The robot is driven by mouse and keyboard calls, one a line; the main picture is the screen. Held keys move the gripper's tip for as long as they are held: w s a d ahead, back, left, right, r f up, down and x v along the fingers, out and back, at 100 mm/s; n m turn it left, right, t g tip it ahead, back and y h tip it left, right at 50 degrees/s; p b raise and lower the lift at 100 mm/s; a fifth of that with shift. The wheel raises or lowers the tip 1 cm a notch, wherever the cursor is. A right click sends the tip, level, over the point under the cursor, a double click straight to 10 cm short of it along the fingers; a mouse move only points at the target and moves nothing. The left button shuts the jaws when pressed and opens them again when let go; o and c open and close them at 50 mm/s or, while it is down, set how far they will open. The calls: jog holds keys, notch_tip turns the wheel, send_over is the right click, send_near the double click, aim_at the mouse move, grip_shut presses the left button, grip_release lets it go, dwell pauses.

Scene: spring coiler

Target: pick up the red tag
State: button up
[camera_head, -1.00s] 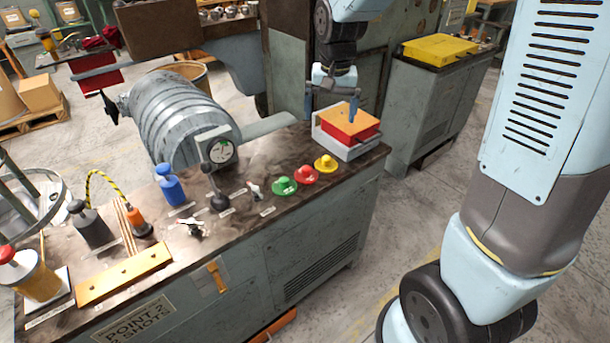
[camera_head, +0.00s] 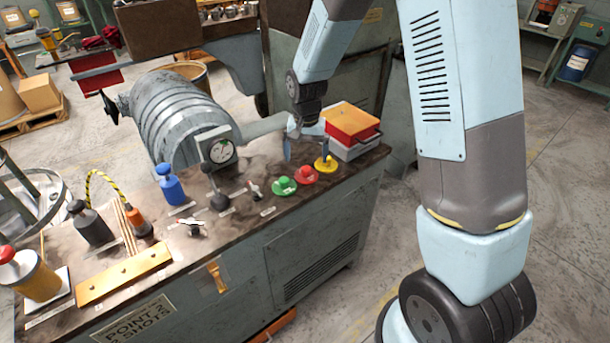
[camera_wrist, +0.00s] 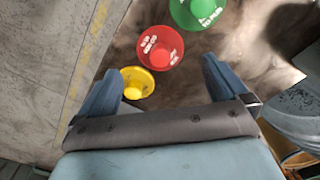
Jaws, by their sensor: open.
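The red tag (camera_head: 306,176) is a round, dish-like piece on the bench top, between the green tag (camera_head: 284,187) and the yellow tag (camera_head: 326,165). In the wrist view the red tag (camera_wrist: 156,49) lies ahead of the fingers, between their lines, with pale marks on it. The green tag (camera_wrist: 199,10) is beyond it. The yellow tag (camera_wrist: 137,83) is nearer, close to the left finger. My gripper (camera_head: 306,150) is open and empty above the tags, its blue fingers apart. It also shows in the wrist view (camera_wrist: 160,72).
A red and orange box (camera_head: 352,121) stands at the bench's right end, just behind my gripper. A blue bottle-shaped item (camera_head: 170,187) is farther left.

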aim_at(306, 168)
jog(key=shift+f, duration=3.15)
jog(key=c, duration=1.1)
jog(key=shift+w+r, duration=0.1)
jog(key=shift+r, duration=0.05)
